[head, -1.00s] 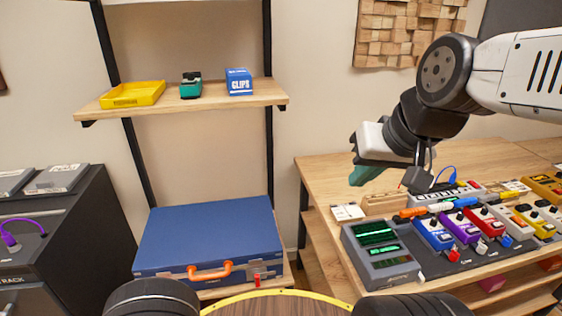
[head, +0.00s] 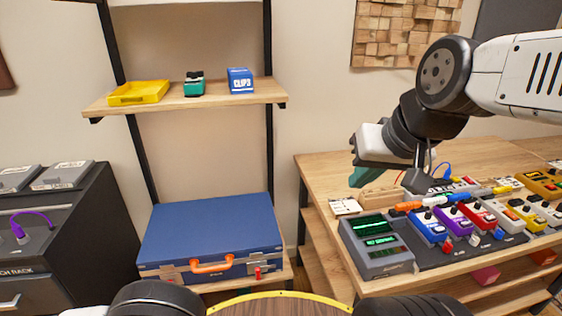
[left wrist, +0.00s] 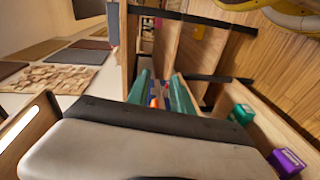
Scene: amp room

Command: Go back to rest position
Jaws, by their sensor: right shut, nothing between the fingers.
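My right gripper (head: 362,177) hangs in the air above the left part of the wooden table (head: 318,178) in the head view. Its green fingers are shut and hold nothing. The right arm reaches in from the right edge, bent at the elbow. My left gripper (left wrist: 161,96) shows in the left wrist view, with its two green fingers apart. I see nothing held between them. The left gripper is out of the head view.
A wall shelf (head: 215,96) carries a yellow tray (head: 138,92), a green item and a blue box (head: 240,80). A blue case (head: 212,231) lies below. A dark rack (head: 95,220) stands left. Several pedals (head: 430,225) and a grey device (head: 377,258) cover the table.

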